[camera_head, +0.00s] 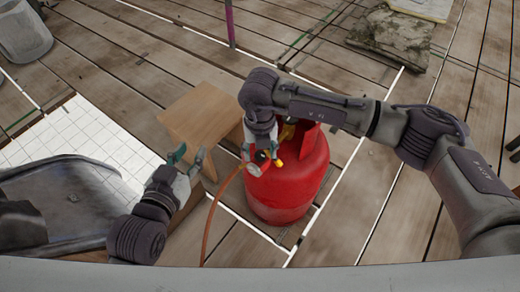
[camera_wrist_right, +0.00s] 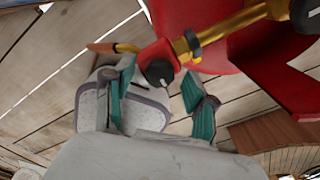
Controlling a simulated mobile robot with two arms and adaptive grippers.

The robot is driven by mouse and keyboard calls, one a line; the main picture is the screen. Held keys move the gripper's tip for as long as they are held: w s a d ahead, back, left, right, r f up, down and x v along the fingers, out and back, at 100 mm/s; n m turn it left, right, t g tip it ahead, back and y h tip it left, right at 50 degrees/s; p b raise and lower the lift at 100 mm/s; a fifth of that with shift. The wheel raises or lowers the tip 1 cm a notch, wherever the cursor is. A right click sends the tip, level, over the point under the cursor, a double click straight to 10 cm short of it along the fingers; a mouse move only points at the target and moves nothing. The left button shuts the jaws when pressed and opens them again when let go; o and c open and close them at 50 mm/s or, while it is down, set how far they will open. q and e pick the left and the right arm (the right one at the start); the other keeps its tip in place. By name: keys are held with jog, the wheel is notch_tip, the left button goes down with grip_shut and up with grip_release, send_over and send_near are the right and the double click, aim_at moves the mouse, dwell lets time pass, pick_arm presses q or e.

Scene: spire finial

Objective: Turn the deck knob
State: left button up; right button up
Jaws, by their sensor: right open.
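A red gas cylinder (camera_head: 292,182) stands on the plank deck. A regulator with brass fittings (camera_wrist_right: 212,38) is at its top. A black round knob (camera_wrist_right: 158,72) with a pale mark sits on the regulator's red body. My right gripper (camera_head: 262,147) is at the regulator, above the cylinder's near left side. In the right wrist view its teal fingers (camera_wrist_right: 160,88) are open, with the knob showing between the tips; I cannot tell whether they touch it. My left gripper (camera_head: 187,160) is open and empty, left of the cylinder, near the wooden stool.
An orange hose (camera_head: 222,198) runs from the regulator down toward the front. A wooden stool (camera_head: 200,118) stands just left of the cylinder. A grey tray-like thing (camera_head: 75,195) lies at the left by white tiles (camera_head: 85,135). A stone block (camera_head: 392,38) lies at the back right.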

aim_at(260, 154)
notch_tip(260, 154, up, 12)
dwell(0.4)
dwell(0.5)
